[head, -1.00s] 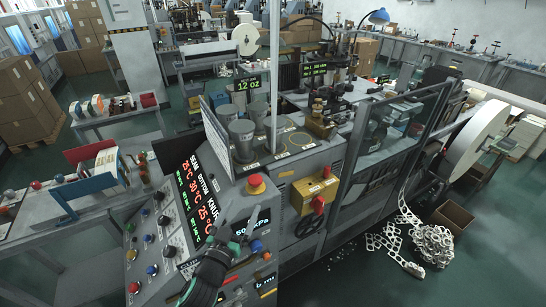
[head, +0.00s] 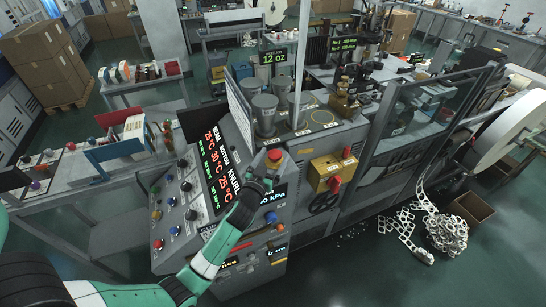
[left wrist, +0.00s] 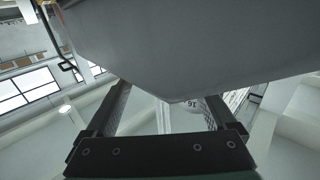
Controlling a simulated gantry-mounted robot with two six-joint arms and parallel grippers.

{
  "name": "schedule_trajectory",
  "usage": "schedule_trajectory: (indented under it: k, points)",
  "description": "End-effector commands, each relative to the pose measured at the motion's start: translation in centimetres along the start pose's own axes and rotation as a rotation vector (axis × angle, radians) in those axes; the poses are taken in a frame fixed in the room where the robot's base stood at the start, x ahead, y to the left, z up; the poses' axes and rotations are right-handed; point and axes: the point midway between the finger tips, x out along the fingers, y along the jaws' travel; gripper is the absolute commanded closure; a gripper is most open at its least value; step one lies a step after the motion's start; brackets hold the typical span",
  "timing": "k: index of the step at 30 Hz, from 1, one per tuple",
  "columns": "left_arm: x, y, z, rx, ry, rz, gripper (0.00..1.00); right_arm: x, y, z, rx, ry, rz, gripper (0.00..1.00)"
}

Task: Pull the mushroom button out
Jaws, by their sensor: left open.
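The red mushroom button (head: 275,155) sits on a yellow base at the upper right corner of the sloped control console (head: 175,250). It looks upright and uncovered. My left gripper (head: 264,170) is open, just below and left of the button in the head view. I cannot tell whether its fingers touch the button or its base. In the left wrist view my two open fingers (left wrist: 166,108) stand apart, with a large grey surface (left wrist: 190,45) crossing above and between them. The button cannot be made out in that view. My right gripper is not in view.
A red-number display (head: 215,160) lies left of my gripper, and a yellow box with a red knob (head: 332,172) stands right of the button. Metal cups (head: 264,112) stand behind. Several other buttons and knobs cover the console. Open floor (head: 350,270) lies right of it.

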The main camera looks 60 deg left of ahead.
Motion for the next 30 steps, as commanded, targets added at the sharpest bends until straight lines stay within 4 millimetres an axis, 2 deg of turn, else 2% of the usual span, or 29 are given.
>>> schedule_trajectory:
  k: [6, 18, 21, 30]
  points:
    - [0.03, 0.00, -0.03, 0.000, 0.001, 0.000, 0.13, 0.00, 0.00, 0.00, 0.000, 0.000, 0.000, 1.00]
    - [0.01, 0.01, -0.03, 0.000, 0.001, 0.000, 0.85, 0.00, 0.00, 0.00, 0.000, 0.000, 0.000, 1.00]
    - [0.00, 0.01, -0.04, 0.000, 0.001, 0.000, 1.00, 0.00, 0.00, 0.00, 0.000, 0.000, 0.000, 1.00]
    - [0.00, 0.01, -0.37, 0.000, 0.002, 0.000, 1.00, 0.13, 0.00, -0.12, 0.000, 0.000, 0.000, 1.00]
